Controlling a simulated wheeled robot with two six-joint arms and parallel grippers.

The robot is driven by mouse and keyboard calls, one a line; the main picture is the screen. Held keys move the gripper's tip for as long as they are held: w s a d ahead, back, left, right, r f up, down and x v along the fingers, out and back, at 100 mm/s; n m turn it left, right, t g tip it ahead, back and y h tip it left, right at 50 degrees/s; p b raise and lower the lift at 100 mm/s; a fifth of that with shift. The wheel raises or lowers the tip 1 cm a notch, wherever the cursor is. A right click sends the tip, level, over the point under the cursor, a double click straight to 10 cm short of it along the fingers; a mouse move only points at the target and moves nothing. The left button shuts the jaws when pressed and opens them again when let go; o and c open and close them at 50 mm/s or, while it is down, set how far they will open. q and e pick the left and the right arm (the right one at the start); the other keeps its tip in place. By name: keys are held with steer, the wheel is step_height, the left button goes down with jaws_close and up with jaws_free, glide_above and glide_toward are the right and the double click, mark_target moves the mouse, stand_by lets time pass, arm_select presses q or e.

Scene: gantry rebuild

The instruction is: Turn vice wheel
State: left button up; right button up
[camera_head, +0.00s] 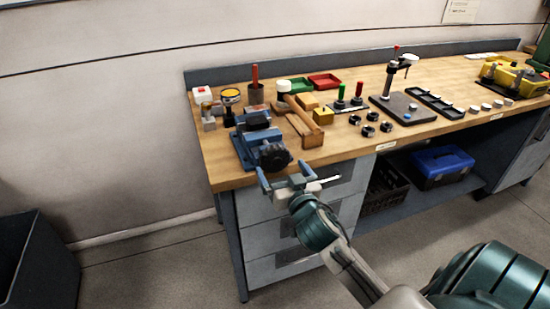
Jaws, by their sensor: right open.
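A blue vice (250,143) stands on the wooden workbench (226,178) near its front left corner. Its dark round wheel (275,157) faces the bench's front edge. My right gripper (282,174) is open and empty, in front of and a little below the wheel. Its two blue-grey fingers point up toward the vice, one to each side of the wheel in the picture. A gap appears to remain between fingers and wheel, but depth is hard to tell. My left gripper is not in view.
Wooden blocks (305,130) and a mallet sit right of the vice. A yellow-topped can (230,97) and a red tray (324,81) stand behind. Drawers (290,222) lie below. Black rings (370,130) lie farther right.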

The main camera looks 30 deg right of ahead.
mark_target(277, 161)
steer(key=x, duration=0.5)
steer(key=shift+p, duration=0.4)
steer(key=shift+a, duration=0.1)
steer(key=c, duration=1)
